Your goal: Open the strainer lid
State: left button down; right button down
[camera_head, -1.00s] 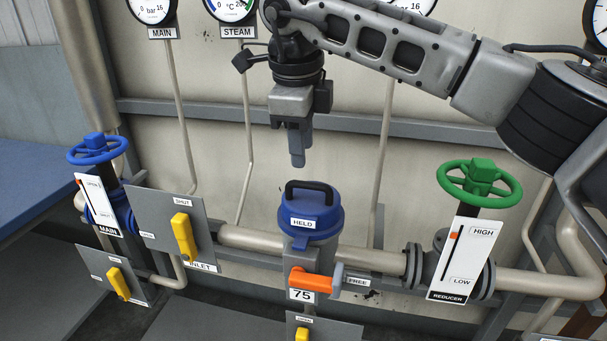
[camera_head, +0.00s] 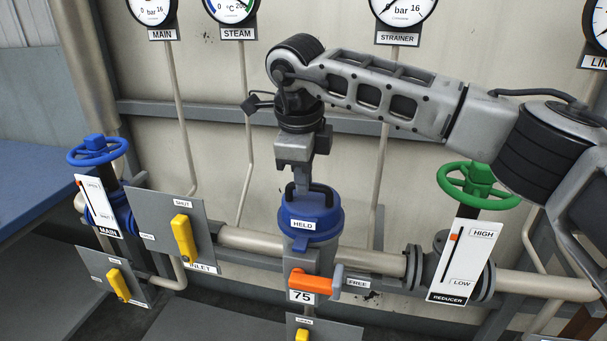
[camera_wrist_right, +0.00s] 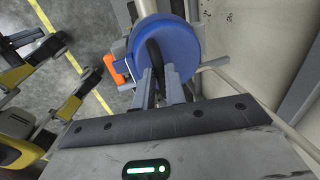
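The blue strainer lid (camera_head: 312,218) sits down on the strainer body, with a "HELD" label on its front. Its black handle (camera_wrist_right: 154,56) stands up from the top and is partly hidden by my fingers in the head view. My right gripper (camera_head: 303,188) points down at the handle. In the wrist view, its two grey fingers (camera_wrist_right: 158,82) are apart, one on each side of the handle; whether they touch it I cannot tell. The orange lever (camera_head: 310,282) below the lid lies roughly level, with a "FREE" label to its right.
A green handwheel (camera_head: 479,184) with the reducer scale stands to the right, under my right arm. A blue handwheel (camera_head: 97,151) and the yellow inlet lever (camera_head: 185,237) are at left. The strainer gauge (camera_head: 402,10) reads about 0 bar.

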pick_arm(q)
jog(key=shift+r, duration=0.1)
pick_arm(e)
jog(key=shift+r, duration=0.15)
